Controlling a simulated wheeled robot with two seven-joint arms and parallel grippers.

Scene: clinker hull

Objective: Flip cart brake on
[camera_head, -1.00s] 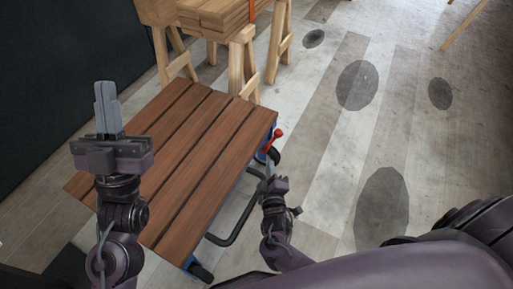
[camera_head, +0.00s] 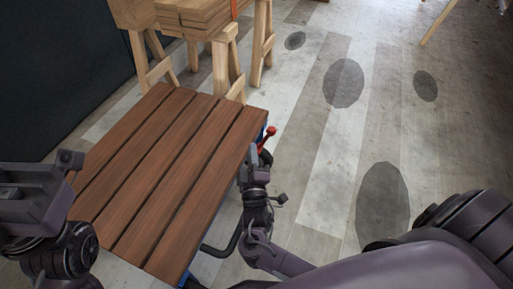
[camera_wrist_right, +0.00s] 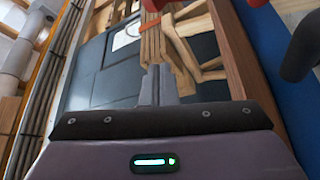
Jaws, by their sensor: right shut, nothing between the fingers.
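The cart (camera_head: 158,183) has a brown slatted wooden deck and stands at the left centre of the head view. Its brake lever, with a red knob (camera_head: 270,131), sticks up at the deck's right edge near the far corner. My right gripper (camera_head: 252,152) is just beside the deck's right edge, close to the lever on its near side. In the wrist view its fingers (camera_wrist_right: 160,84) are shut and empty. A red piece (camera_wrist_right: 257,2) shows at the top right of that view, beside the blue cart side. My left gripper (camera_head: 28,198) is at the left edge, its fingers not clear.
Wooden trestles (camera_head: 222,62) with stacked planks (camera_head: 197,14) stand beyond the cart's far edge. A dark bent bar (camera_head: 222,247) sticks out low at the cart's right side. Plank floor to the right is free, with dark oval patches (camera_head: 382,203).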

